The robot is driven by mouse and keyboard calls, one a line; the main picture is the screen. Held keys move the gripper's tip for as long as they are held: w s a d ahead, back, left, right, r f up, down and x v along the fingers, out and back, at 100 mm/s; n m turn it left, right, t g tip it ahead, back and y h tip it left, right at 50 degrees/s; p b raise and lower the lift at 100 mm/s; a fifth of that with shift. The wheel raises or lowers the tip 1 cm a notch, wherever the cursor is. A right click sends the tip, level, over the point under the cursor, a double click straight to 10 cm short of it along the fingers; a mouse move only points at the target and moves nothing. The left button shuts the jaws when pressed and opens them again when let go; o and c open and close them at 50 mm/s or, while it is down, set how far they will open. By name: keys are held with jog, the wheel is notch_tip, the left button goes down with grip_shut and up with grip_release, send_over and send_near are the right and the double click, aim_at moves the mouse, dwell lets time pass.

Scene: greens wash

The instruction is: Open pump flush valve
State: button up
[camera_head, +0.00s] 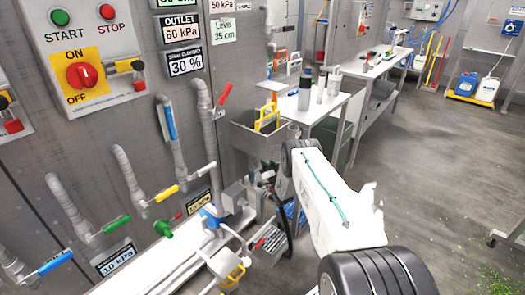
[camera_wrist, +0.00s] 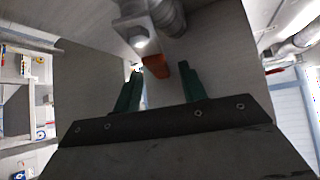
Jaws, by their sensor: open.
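In the wrist view, an orange-red valve handle (camera_wrist: 156,66) hangs below a grey pipe fitting with a bolt. My gripper (camera_wrist: 161,78) is open, with its two dark green fingers apart and the handle's end close to the gap between their tips. I cannot tell whether a finger touches it. In the head view, several coloured valve handles line the wall: a red one (camera_head: 224,94), an upright blue one (camera_head: 169,122), a yellow one (camera_head: 166,193) and a green one (camera_head: 117,224). No readable label marks the pump flush valve. My arm hides the gripper's tips in that view.
A control panel (camera_head: 75,15) with start and stop buttons is on the left wall. A sink (camera_head: 245,140) and a table (camera_head: 325,108) with bottles stand behind my arm. Pipes and fittings crowd the wall's foot. The floor (camera_head: 425,150) at right is largely clear.

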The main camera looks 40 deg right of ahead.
jog(key=shift+x, duration=1.7)
grip_shut()
jog(key=n+y, duration=0.3)
jog(key=shift+s+a+r, duration=0.1)
jog(key=shift+s+a, duration=0.1)
jog(key=shift+a, duration=0.15)
jog(key=n+y, duration=0.2)
jog(key=a+n+y, duration=0.1)
jog(key=n+y, duration=0.1)
jog(key=a+n+y, duration=0.1)
jog(key=n+y, duration=0.1)
jog(key=shift+s+a+r+n+g+y, duration=0.2)
jog(key=shift+n+g+y, duration=0.1)
jog(key=shift+n, duration=0.1)
jog(key=shift+f, duration=0.1)
grip_release()
jog(key=shift+d, duration=0.1)
